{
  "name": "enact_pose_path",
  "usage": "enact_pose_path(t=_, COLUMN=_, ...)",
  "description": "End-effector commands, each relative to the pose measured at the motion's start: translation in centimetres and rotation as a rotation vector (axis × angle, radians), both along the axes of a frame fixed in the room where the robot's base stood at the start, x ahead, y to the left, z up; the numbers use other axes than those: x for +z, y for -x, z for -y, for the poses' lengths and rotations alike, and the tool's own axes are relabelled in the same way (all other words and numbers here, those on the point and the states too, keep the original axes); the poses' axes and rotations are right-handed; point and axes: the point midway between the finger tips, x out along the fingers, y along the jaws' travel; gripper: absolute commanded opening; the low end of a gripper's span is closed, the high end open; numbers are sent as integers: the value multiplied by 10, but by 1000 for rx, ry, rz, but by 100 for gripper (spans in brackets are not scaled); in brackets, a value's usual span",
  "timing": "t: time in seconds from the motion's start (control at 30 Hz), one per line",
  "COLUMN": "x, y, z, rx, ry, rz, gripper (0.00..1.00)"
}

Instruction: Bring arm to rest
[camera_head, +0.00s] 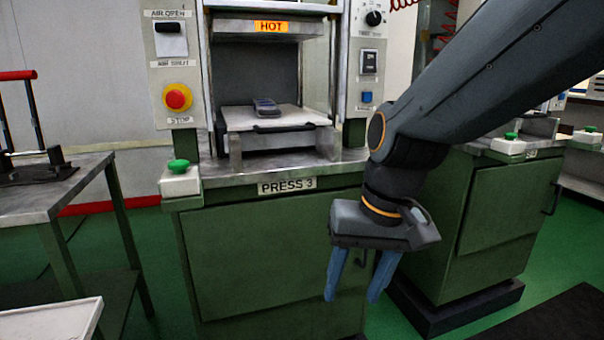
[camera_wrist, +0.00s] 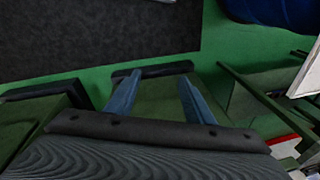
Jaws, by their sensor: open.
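My gripper (camera_head: 352,292) hangs from my arm in front of the green cabinet of press 3 (camera_head: 275,260), pointing down. Its two blue fingers are apart with nothing between them. In the wrist view my gripper (camera_wrist: 158,88) also shows open and empty, with green cabinet surfaces and green floor beyond the fingers. My arm reaches in from the upper right of the head view.
Press 3 has a grey mould (camera_head: 265,107) on its lower plate under the HOT sign. A metal table (camera_head: 50,190) stands left, another press cabinet (camera_head: 505,210) right. A dark mat (camera_head: 560,318) lies on the floor.

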Motion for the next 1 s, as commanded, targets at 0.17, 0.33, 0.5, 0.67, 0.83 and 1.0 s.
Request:
enact_pose_path(t=0.17, x=-41, y=65, z=21, rx=185, ry=117, rz=-93, gripper=48)
enact_pose_path(t=0.33, x=-21, y=63, z=34, rx=147, ry=127, rz=-97, gripper=48)
enact_pose_path(t=0.5, x=-3, y=61, z=48, rx=100, ry=132, rz=-100, gripper=48)
enact_pose_path(t=0.67, x=17, y=61, z=67, rx=46, ry=141, rz=-106, gripper=48)
enact_pose_path(t=0.83, x=37, y=62, z=87, rx=-9, ry=149, rz=-112, gripper=48)
enact_pose_path(t=1.0, x=48, y=63, z=102, rx=-48, ry=153, rz=-114, gripper=48)
